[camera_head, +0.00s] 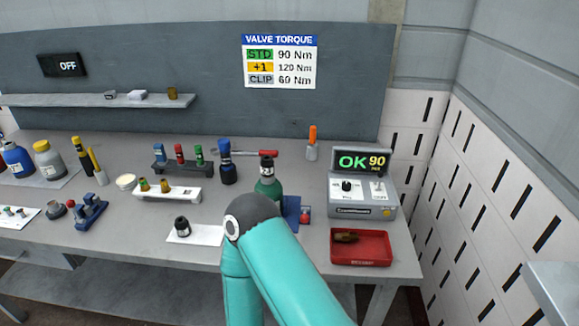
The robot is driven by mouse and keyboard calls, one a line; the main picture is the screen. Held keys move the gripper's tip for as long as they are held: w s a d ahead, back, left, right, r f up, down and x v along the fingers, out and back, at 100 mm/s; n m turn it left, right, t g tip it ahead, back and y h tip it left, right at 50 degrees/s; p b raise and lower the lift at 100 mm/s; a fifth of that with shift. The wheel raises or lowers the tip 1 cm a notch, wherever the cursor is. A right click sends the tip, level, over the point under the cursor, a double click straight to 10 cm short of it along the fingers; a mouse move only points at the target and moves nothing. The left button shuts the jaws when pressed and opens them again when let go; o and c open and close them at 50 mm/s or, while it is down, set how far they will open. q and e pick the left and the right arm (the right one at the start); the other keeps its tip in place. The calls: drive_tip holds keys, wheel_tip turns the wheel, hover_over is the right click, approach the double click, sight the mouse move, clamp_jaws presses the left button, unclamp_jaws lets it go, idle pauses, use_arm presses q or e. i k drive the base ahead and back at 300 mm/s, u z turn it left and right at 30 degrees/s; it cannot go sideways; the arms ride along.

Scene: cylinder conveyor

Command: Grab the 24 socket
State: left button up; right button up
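A white socket rack (167,194) stands left of centre on the bench. It carries a socket with a yellow-green top (144,185) and a brownish socket (165,186), and its right end looks bare. A dark socket (182,227) stands upright on a white card (203,236) in front of the rack. Size marks are too small to read, so I cannot tell which one is the 24 socket. My teal right arm rises from the bottom right and bends at a dark elbow over the bench's front edge. Neither gripper shows in the picture.
A green bottle-like item (268,182) stands partly behind my arm. To the right are a torque tester reading OK 90 (362,187) and a red tray (361,258). A dark rack with coloured tools (181,167) and a blue-capped item (226,165) stand behind.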

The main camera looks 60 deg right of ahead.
sight(267, 162)
drive_tip(key=u, duration=1.6)
drive_tip(key=i, duration=0.1)
drive_tip(key=z, duration=2.65)
drive_tip(key=k, duration=0.4)
drive_tip(key=i, duration=0.5)
drive_tip(key=u, duration=0.1)
